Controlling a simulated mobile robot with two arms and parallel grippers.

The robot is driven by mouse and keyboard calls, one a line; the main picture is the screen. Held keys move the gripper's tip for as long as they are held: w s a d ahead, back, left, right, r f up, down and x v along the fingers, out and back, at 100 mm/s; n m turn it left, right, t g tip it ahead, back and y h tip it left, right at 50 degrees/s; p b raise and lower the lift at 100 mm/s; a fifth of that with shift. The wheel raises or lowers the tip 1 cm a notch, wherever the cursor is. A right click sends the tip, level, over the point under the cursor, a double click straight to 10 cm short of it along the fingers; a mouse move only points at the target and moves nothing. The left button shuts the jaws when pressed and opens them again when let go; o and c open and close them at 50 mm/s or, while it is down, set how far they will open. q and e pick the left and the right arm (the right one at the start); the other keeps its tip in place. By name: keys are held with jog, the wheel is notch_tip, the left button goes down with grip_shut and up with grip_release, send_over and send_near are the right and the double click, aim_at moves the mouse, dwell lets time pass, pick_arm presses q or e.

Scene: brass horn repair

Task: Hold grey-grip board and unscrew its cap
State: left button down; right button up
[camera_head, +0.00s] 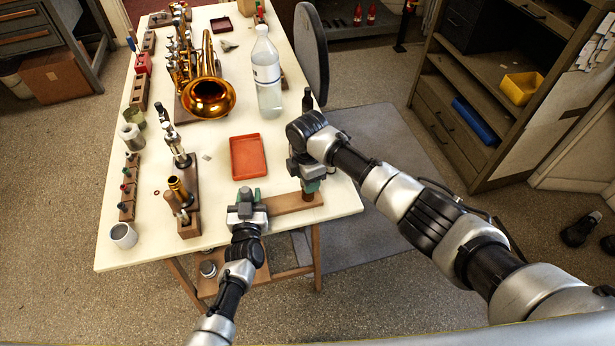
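A brown wooden board (288,204) lies at the near edge of the white table, running from my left gripper to below my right gripper. My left gripper (246,208) is at the board's left end, with its green-tipped fingers on either side of a grey block (245,194), which looks like the grey grip. It appears shut on that grip. My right gripper (309,184) points down over the board's right end. A small brown round part (308,196) shows just under its fingers. The cap cannot be made out clearly, and the right finger gap is hidden.
A red tray (248,171) lies just beyond the board. A clear bottle (267,85) and a brass horn (207,98) stand farther back. Wooden stands with tools and a grey cup (123,236) line the left side. Bare table (150,262) lies at the near left.

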pick_arm(q)
jog(key=shift+a, duration=0.1)
pick_arm(e)
jog(key=n, duration=0.2)
jog(key=shift+d+n, duration=0.1)
jog(key=shift+n, duration=0.3)
jog(key=n, duration=0.3)
jog(key=shift+n, duration=1.1)
jog(key=n, duration=0.4)
jog(key=shift+n, duration=0.4)
jog(key=o, duration=1.1)
jog(key=shift+r, duration=0.1)
jog(key=shift+r, duration=3.95)
